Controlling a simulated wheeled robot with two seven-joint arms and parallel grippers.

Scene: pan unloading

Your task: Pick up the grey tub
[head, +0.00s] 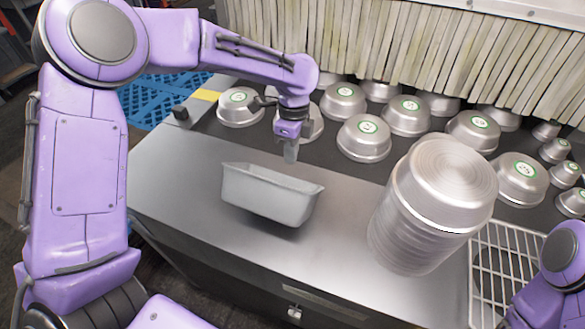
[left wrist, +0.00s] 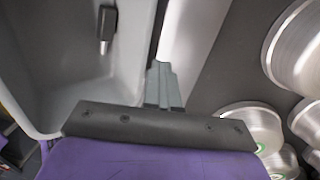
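The grey tub (head: 262,200) is a long, open-topped metal pan on the near part of the steel counter, with a dark shadow by its right end. My left gripper (head: 290,152) points down above or behind its far long rim, with a small visible gap between them. In the left wrist view my fingers (left wrist: 163,85) are close together at the centre, and I see nothing held between them. A large pale hollow shape, likely the tub (left wrist: 60,75), fills the left of that view. My right gripper is not in view; only part of my right arm shows.
A tall stack of round metal pans (head: 430,205) stands right of the tub, beside a white wire rack (head: 503,262). Several domed pans with green labels, such as this one (head: 364,137), line the back under a strip curtain (head: 420,50). The counter (head: 170,170) left of the tub is clear.

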